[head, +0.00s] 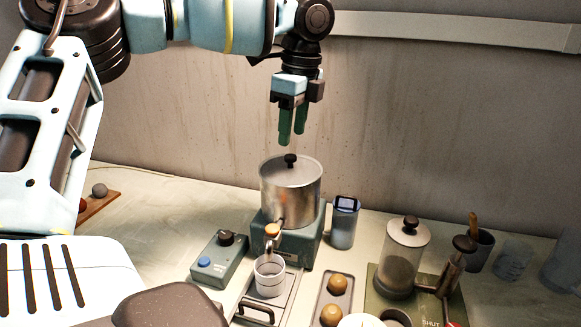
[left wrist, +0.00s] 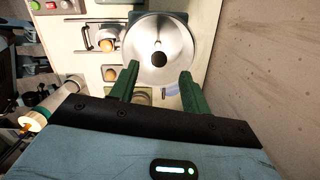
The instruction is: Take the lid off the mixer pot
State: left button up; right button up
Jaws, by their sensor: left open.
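The mixer pot (head: 290,197) is a metal cylinder standing upright on a grey-green base (head: 303,243). Its lid (head: 308,170) is on top, a shiny disc with a black knob (head: 290,159) at its middle. In the left wrist view the lid (left wrist: 180,40) and its dark knob (left wrist: 158,59) show beyond the fingertips. My left gripper (head: 292,140) points down above the lid, a short gap over the knob. Its green fingers are open and empty, and in the left wrist view (left wrist: 159,70) they lie apart, one on each side of the knob's line. My right gripper is not in view.
A white cup (head: 270,277) stands below the pot's spout. A control box (head: 220,259) with knobs is at its left, a blue-grey container (head: 344,224) at its right. The wall (head: 190,120) is close behind.

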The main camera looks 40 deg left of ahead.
aim_at(290, 155)
pick_arm(q)
notch_tip(290, 155, down, 4)
jog(key=shift+a+f+p, duration=0.1)
jog(key=shift+p, duration=0.3)
jog(key=shift+f, duration=0.45)
jog(key=shift+s, duration=0.1)
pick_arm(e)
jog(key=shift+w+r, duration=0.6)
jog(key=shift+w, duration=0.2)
pick_arm(q)
grip_shut()
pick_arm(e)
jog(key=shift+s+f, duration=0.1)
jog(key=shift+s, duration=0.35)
pick_arm(q)
jog(key=shift+r, duration=0.15)
notch_tip(290, 155, up, 18)
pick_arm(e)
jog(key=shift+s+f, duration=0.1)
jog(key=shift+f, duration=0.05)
